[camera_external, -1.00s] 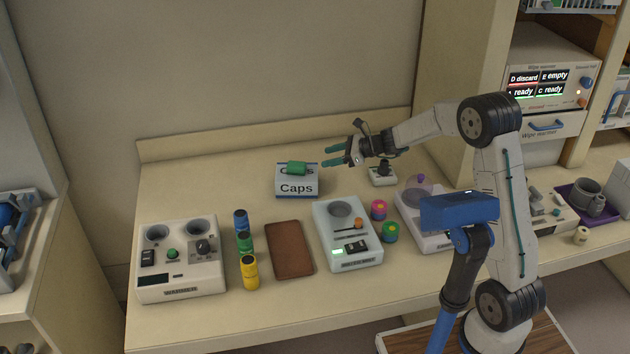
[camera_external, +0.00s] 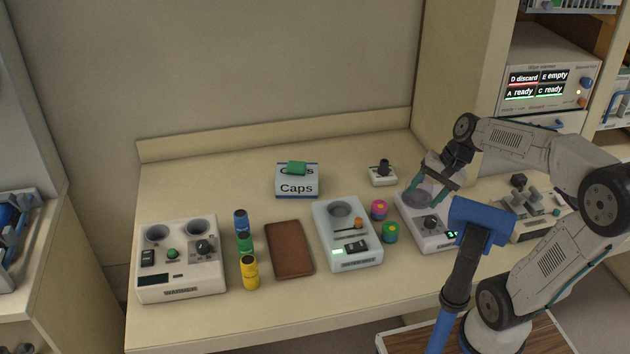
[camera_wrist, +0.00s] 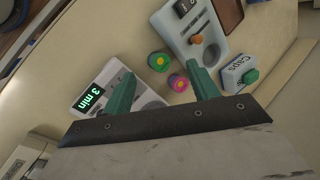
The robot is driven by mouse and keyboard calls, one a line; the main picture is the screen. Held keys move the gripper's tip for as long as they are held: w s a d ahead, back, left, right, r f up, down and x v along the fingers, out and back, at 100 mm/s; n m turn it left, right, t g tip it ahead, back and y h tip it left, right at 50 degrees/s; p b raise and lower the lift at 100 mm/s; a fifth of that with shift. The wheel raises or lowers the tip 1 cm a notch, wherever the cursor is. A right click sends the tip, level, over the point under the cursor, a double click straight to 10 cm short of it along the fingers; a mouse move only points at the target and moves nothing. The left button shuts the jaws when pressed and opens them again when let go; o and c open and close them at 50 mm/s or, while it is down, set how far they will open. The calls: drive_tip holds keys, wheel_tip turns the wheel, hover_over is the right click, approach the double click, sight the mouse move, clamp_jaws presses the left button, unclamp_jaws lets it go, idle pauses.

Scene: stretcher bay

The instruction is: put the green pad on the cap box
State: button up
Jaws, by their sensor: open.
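The green pad (camera_external: 297,168) rests on top of the cap box (camera_external: 297,188), a small white and blue box labelled "Caps" at the back middle of the counter. In the wrist view the green pad (camera_wrist: 250,76) shows on the cap box (camera_wrist: 238,73) at the right. My gripper (camera_external: 428,194) is open and empty, over the device at the right of the counter and well apart from the box. Its two green fingers (camera_wrist: 163,92) show spread in the wrist view, with nothing between them in their grasp.
A device with a "3 min" display (camera_wrist: 88,98) lies below my gripper. Pink (camera_external: 379,209) and green (camera_external: 391,232) round pieces stand left of it. A brown mat (camera_external: 289,249), several coloured cylinders and a warmer (camera_external: 180,262) are further left. A blue-headed post (camera_external: 482,217) stands in front.

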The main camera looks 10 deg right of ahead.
drive_tip(key=s+d+f+n+h, duration=0.2)
drive_tip(key=s+d+n+h, duration=0.3)
drive_tip(key=s+d, duration=0.6)
drive_tip(key=shift+s+f+h, duration=0.3)
drive_tip(key=shift+s, duration=0.35)
